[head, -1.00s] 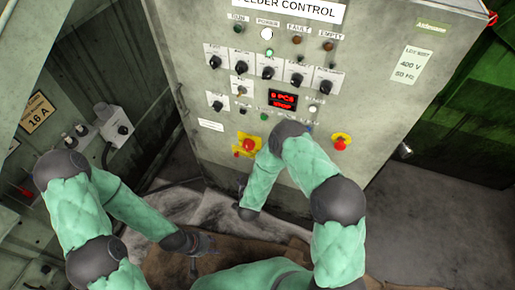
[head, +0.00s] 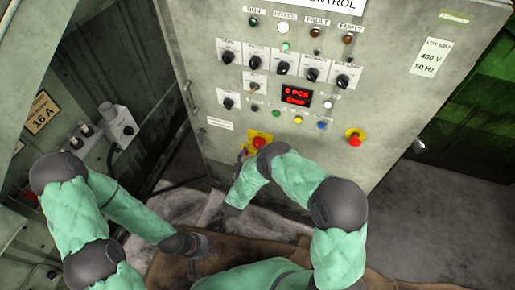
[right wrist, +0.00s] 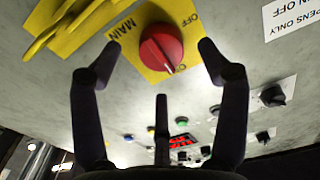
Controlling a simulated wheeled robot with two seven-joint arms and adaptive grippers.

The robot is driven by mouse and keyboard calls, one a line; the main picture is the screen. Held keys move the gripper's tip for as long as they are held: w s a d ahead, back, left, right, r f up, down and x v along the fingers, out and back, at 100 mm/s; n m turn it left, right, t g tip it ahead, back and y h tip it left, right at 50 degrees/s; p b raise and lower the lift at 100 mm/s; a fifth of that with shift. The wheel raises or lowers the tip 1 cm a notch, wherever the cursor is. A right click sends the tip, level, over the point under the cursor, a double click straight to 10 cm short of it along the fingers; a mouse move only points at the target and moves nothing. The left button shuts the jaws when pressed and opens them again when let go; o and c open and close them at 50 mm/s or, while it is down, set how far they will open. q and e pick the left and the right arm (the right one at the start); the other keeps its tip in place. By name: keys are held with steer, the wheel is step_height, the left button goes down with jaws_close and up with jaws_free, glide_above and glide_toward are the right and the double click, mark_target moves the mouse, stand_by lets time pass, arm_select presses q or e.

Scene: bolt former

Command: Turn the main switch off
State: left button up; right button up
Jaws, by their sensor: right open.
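The main switch is a red rotary knob (right wrist: 161,47) on a yellow plate (right wrist: 90,27) marked MAIN and OFF. Its white mark points toward the bottom of the right wrist view. In the head view the knob (head: 258,143) sits low on the grey control panel, just above my right wrist joint. My right gripper (right wrist: 157,50) is open, with its fingertips on either side of the knob; gaps show and contact cannot be told. The gripper is mostly hidden by my arm in the head view. My left gripper (head: 200,252) looks open and empty, low over the floor.
A red stop button (head: 355,138) on a yellow disc is right of the switch. Several black selector knobs, lamps and a red display (head: 296,95) are above it. A yellow hasp (right wrist: 50,30) sits beside the knob. A grey socket box (head: 118,122) is left.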

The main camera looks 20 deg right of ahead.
steer(key=shift+b+x, duration=0.5)
steer(key=shift+x, duration=1.7)
steer(key=shift+s, duration=0.1)
steer(key=c, duration=1.2)
